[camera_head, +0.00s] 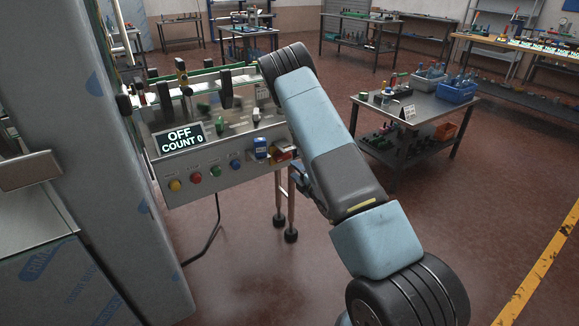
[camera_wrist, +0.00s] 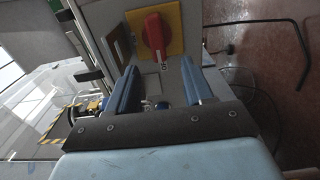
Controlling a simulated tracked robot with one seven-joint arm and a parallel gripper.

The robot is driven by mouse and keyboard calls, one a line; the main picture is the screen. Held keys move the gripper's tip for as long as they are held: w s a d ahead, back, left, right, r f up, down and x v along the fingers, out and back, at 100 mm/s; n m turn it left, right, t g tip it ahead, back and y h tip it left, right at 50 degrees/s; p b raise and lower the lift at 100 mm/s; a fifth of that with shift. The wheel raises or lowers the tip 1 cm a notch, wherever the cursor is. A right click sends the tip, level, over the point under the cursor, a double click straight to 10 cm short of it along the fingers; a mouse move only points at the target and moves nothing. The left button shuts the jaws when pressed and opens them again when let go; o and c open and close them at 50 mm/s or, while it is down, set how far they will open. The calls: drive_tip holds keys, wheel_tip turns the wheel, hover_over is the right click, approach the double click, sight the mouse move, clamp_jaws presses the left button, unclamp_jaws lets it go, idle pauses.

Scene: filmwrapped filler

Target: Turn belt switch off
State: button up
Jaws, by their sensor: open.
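A red rotary switch knob (camera_wrist: 154,33) sits on a yellow plate (camera_wrist: 175,24) on a grey panel in the wrist view. A display (camera_head: 180,138) on the panel reads "OFF" and "COUNT 0". My gripper (camera_wrist: 160,82) is open, its two blue fingers apart with nothing held between them. The knob appears beyond the fingertips, apart from them. In the head view my arm hides most of the gripper.
Yellow, red, green and blue buttons (camera_head: 195,178) line the panel left of the knob. A tall film-wrapped cabinet (camera_head: 110,200) stands at the left. A metal table (camera_head: 440,108) with blue bins stands at the right. Open floor lies between.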

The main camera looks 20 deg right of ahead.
drive_tip(key=shift+v, duration=2.25)
wheel_tip(320, 180, up, 25)
drive_tip(key=s+d+m+g+h, duration=0.15)
drive_tip(key=m+g+h, duration=0.4)
drive_tip(key=m, duration=0.75)
drive_tip(key=s+a+r+m+g, duration=0.1)
drive_tip(key=s+r+m+g, duration=0.1)
drive_tip(key=s, duration=0.9)
drive_tip(key=s+a+r+m+g, duration=0.2)
drive_tip(key=s+r+m, duration=0.2)
drive_tip(key=s+r, duration=0.3)
drive_tip(key=s+a+r+m+g, duration=0.1)
drive_tip(key=s+r, duration=0.3)
drive_tip(key=s, duration=1.2)
drive_tip(key=shift+a+r+m+g, duration=0.2)
drive_tip(key=shift+a+m+g, duration=0.3)
drive_tip(key=shift+m, duration=0.4)
